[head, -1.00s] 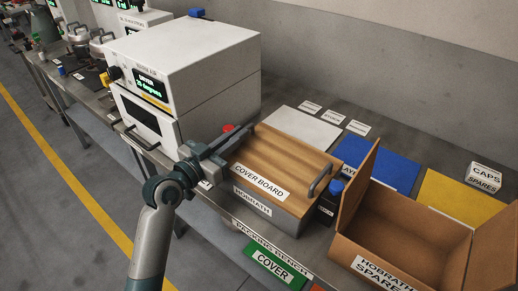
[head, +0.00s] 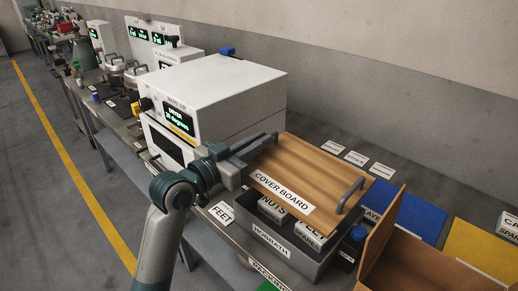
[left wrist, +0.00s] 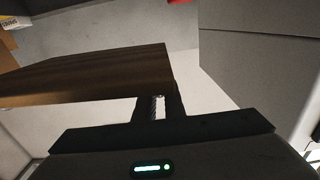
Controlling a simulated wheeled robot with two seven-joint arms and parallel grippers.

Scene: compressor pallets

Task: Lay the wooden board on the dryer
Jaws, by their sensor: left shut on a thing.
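The wooden board (head: 305,175), labelled "COVER BOARD", has a grey handle at each end. It hangs above the open grey crate (head: 285,262), whose contents show below it. My left gripper (head: 262,148) is shut on the board's left-end handle, which the fingers partly hide. In the left wrist view the fingers (left wrist: 160,106) close at the edge of the board (left wrist: 90,76). The dryer (head: 215,82) is a white box with a flat, bare top and a green-lit display, left of and behind the board. My right gripper is out of view.
Boxes labelled "NUTS" (head: 271,208) and "FEET" stand inside the crate. A dark bottle with a blue cap (head: 358,234) and an open cardboard box (head: 383,238) are to the right. Blue (head: 412,213) and yellow (head: 485,248) mats lie on the bench. Space above the dryer is clear.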

